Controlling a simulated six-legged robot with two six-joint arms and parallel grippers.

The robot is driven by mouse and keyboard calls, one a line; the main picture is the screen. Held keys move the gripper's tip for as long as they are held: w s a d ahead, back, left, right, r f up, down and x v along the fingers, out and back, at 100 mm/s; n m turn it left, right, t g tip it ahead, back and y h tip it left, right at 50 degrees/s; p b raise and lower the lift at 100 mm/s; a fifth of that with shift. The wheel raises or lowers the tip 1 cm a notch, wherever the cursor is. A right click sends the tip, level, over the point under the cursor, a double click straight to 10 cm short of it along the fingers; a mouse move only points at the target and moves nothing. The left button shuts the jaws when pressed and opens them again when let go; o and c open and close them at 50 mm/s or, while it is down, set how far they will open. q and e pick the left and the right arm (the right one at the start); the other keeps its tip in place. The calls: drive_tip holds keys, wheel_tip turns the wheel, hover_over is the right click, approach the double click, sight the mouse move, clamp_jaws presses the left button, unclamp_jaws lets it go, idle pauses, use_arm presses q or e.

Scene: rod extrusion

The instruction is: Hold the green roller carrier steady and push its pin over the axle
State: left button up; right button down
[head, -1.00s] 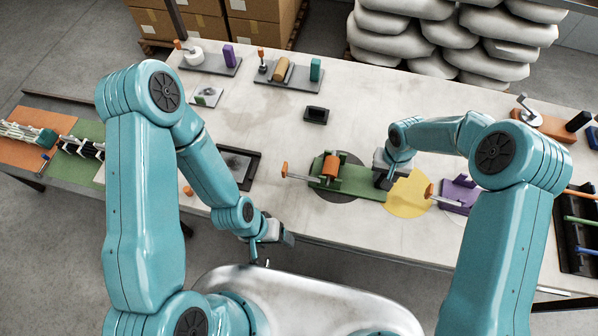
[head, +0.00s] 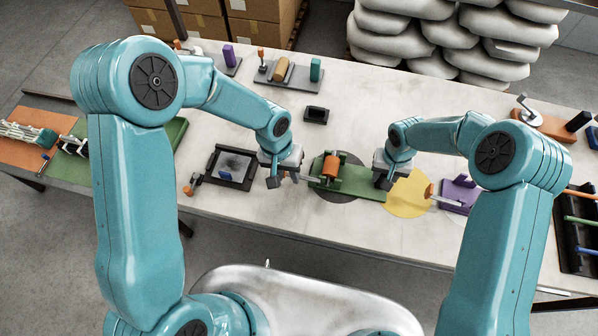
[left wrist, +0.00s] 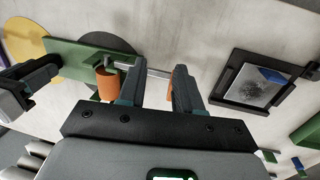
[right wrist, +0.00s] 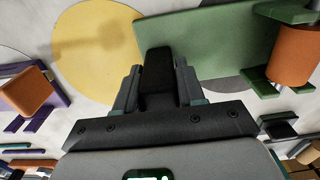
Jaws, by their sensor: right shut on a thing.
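The green roller carrier (head: 362,186) lies on a dark round patch, with an orange roller (head: 330,168) at its left end. My right gripper (head: 384,182) is shut on the carrier's black block, which stands between the fingers in the right wrist view (right wrist: 157,78). My left gripper (head: 284,181) is just left of the carrier with its fingers apart. In the left wrist view, the grey pin (left wrist: 153,71) runs from the carrier across the gap between these fingers. Its orange head (left wrist: 169,92) is partly hidden by the right-hand finger. I cannot tell whether the fingers touch it.
A black frame (head: 212,178) lies left of my left gripper, with an orange-headed part (head: 192,185) beside it. A yellow disc (head: 410,198) and a purple carrier (head: 462,190) are to the right. A small black tray (head: 316,114) stands behind. The table between is clear.

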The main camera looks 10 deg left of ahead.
sight(302, 177)
use_arm(q)
drive_tip(key=shift+y, duration=0.9)
drive_tip(key=w+r, duration=0.1)
drive_tip(key=w+a+r, duration=0.1)
drive_tip(key=r, duration=0.1)
drive_tip(key=w+r, duration=0.1)
drive_tip(key=r, duration=0.1)
drive_tip(key=shift+w+a, duration=0.3)
drive_tip(key=shift+a, duration=0.05)
drive_tip(key=shift+f, duration=4.35)
clamp_jaws()
drive_tip(key=shift+d, duration=2.4)
drive_tip(key=shift+o, duration=1)
unclamp_jaws()
